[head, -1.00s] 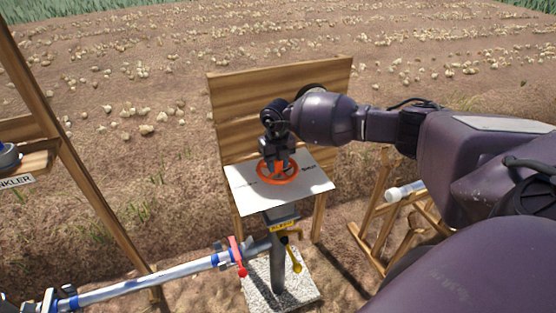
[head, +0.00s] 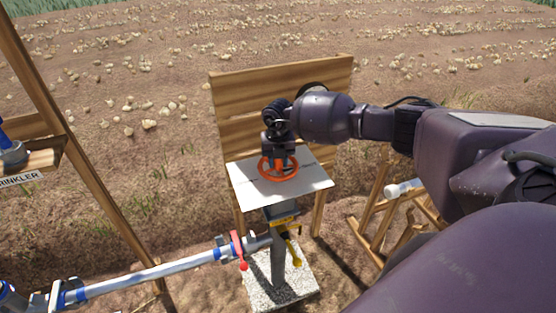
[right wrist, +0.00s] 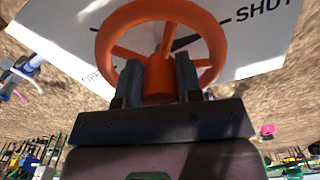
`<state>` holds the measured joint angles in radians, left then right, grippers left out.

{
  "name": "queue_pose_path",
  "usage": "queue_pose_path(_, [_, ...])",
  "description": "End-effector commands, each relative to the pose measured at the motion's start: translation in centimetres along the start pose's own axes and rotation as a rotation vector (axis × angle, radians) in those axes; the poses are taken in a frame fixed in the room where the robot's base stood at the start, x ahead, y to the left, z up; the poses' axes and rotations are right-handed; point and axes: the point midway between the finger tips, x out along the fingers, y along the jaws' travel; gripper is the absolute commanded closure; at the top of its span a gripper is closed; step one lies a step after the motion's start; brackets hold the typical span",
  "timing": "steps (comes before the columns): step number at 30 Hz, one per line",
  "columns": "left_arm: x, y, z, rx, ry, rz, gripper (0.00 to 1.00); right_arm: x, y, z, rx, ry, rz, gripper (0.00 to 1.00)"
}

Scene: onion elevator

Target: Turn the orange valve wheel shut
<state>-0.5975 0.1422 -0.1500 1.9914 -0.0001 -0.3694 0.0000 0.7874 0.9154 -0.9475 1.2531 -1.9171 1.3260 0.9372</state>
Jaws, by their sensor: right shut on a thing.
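The orange valve wheel (head: 264,176) lies flat over a white plate (head: 311,187) on a grey post. My right gripper (head: 279,160) comes down on it from above. In the right wrist view, its two fingers (right wrist: 160,80) are shut around the wheel's orange hub, and the wheel (right wrist: 219,42) shows around and beyond them. The plate (right wrist: 255,65) carries the word SHUT at the upper right and partly hidden lettering at the left. A dark pointer mark shows beneath the wheel. My left gripper is not in view.
A wooden backboard (head: 300,88) stands behind the plate. Below it are a yellow-handled valve (head: 293,252), a red lever (head: 238,250) and a grey pipe (head: 150,273). A wooden sprinkler stand (head: 75,160) is at left, a wooden rack (head: 373,225) at right.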

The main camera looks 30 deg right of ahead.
Motion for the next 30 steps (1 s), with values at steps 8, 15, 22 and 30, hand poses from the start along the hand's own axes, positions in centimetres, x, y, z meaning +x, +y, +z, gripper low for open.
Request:
queue_pose_path(8, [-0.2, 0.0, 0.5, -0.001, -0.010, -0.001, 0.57, -0.1, 0.0, 0.0, 0.001, -0.001, 0.000, 0.56])
queue_pose_path(15, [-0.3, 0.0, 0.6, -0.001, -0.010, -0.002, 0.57, -0.2, 0.0, 0.0, 0.000, -0.001, 0.001, 0.56])
queue_pose_path(22, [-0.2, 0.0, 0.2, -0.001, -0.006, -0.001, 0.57, -2.9, -0.1, 0.1, 0.000, -0.002, 0.001, 0.56])
queue_pose_path(30, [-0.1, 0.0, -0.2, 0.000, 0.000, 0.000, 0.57, -7.8, -0.1, 0.1, 0.000, -0.003, 0.001, 0.56])
